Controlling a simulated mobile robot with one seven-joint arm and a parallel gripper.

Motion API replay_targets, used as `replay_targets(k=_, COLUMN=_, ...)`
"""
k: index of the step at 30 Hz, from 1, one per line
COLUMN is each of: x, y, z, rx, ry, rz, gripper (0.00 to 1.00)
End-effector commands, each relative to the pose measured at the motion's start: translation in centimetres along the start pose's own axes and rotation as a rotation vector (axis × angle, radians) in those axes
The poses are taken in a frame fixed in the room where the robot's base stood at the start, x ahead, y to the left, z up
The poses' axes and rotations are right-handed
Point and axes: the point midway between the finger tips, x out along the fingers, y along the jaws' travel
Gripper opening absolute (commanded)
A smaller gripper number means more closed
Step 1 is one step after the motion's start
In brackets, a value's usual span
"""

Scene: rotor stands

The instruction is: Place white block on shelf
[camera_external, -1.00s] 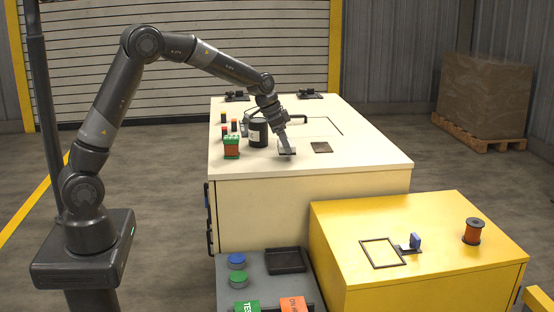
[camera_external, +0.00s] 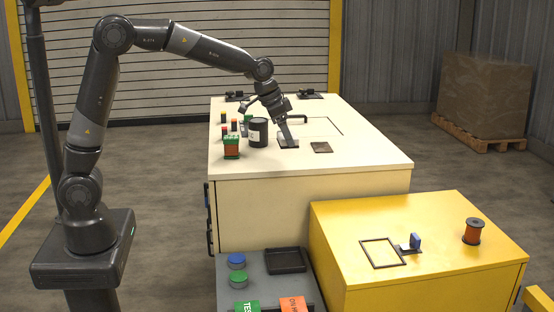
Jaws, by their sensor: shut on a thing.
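My gripper (camera_external: 288,141) is low over the cream cabinet top (camera_external: 360,160), to the right of a black canister (camera_external: 258,132). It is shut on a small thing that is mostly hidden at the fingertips. A dark, flat shape with a pale edge shows there, and I cannot tell block from fingers. I cannot make out a separate white block. No shelf can be told for sure. A flat brown square (camera_external: 321,147) lies just right of the gripper.
A green-and-orange block (camera_external: 232,147) and several small cylinders stand left of the canister. The cream top's right side is clear.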

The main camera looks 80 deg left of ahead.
Motion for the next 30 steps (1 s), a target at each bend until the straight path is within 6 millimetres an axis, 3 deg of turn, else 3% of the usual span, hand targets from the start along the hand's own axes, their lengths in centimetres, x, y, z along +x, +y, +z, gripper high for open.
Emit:
replay_targets(k=9, x=5.5, y=5.4, z=1.5, rx=-0.201, ry=-0.004, rz=-0.087, gripper=0.53)
replay_targets(k=20, x=10.6, y=11.0, z=4.0, rx=-0.449, ry=-0.002, rz=-0.192, gripper=0.53)
replay_targets(k=30, x=15.5, y=17.1, z=7.7, rx=-0.742, ry=-0.002, rz=-0.317, gripper=0.53)
